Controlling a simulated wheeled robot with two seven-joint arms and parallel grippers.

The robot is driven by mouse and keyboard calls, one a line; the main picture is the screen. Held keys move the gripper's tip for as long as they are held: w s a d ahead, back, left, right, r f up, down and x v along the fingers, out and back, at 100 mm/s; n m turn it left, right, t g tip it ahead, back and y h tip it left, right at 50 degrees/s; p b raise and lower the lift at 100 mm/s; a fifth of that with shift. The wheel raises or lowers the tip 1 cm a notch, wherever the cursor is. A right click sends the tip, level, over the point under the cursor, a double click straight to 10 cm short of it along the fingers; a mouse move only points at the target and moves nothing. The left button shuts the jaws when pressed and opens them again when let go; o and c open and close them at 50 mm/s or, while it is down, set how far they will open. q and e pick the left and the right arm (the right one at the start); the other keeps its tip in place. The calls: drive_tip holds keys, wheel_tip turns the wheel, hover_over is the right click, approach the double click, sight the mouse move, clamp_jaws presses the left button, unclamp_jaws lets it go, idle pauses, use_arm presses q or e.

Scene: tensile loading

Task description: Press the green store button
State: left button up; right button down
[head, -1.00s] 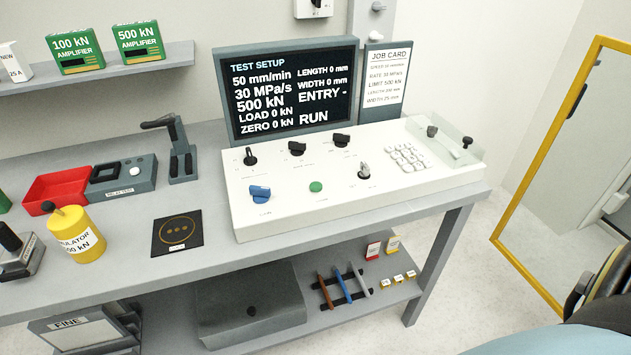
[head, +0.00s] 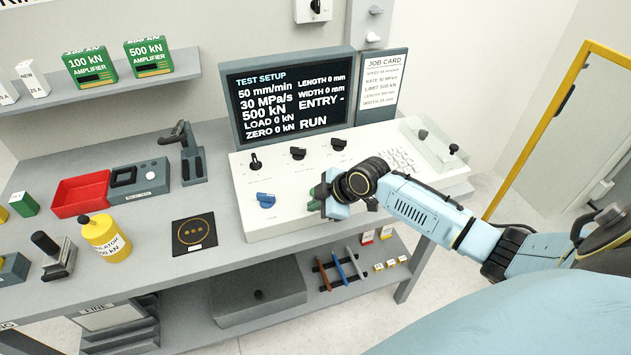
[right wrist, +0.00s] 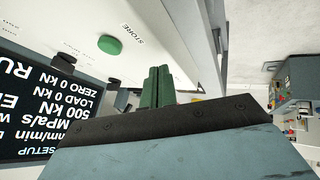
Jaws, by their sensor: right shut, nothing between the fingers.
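The green store button (right wrist: 110,45) shows in the right wrist view as a round cap on the white console, beside the word STORE. In the head view, my right gripper (head: 314,198) is over the front of the console (head: 285,222), and I cannot tell the button apart from the green fingers there. The right wrist view shows the green fingers (right wrist: 157,87) shut together and empty. They appear apart from the button, off to one side of it. My left gripper is not in view.
A blue knob (head: 265,200) is just left of my right gripper, with black knobs (head: 298,153) behind it. The keypad (head: 399,159) is partly behind my right arm. The display (head: 290,95) reads TEST SETUP and RUN. A black pad (head: 194,232) lies left of the console.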

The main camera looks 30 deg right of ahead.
drive_tip(key=w+d+r+n+t, duration=0.1)
drive_tip(key=w+d+r+n, duration=0.1)
drive_tip(key=w+d+r, duration=0.3)
wheel_tip(320, 180, up, 4)
drive_tip(key=shift+w+r+t+y+p, duration=0.15)
drive_tip(key=shift+w+t+y+p, duration=0.2)
drive_tip(key=shift+w, duration=0.1)
wheel_tip(320, 180, down, 9)
drive_tip(key=b, duration=0.7)
drive_tip(key=shift+r, duration=0.1)
idle(1.3)
drive_tip(key=shift+f+b, duration=0.4)
drive_tip(key=shift+f, duration=0.05)
